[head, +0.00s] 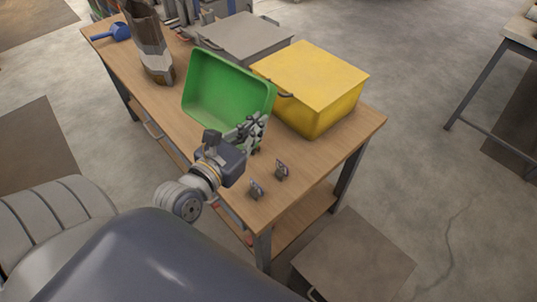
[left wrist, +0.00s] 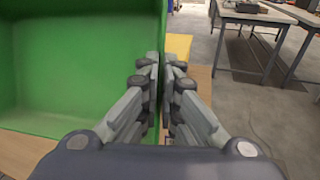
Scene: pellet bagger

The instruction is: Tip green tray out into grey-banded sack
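The green tray (head: 228,82) is tilted up over the table, its open side facing me. Its visible inside is bare green. My left gripper (head: 258,124) is at the tray's lower right corner. In the left wrist view its fingers (left wrist: 165,68) are closed on the wall of the green tray (left wrist: 85,60). The brown sack with a grey band (head: 152,46) stands on the table to the left of the tray, apart from it; its top is partly cut off by the frame. My right gripper is not in view.
The wooden table (head: 218,198) also bears a yellow box (head: 312,77) close right of the tray, a grey box (head: 244,37) behind it, a blue scoop (head: 112,32) at the far left, and two small grey clip-like items (head: 281,171) near the front.

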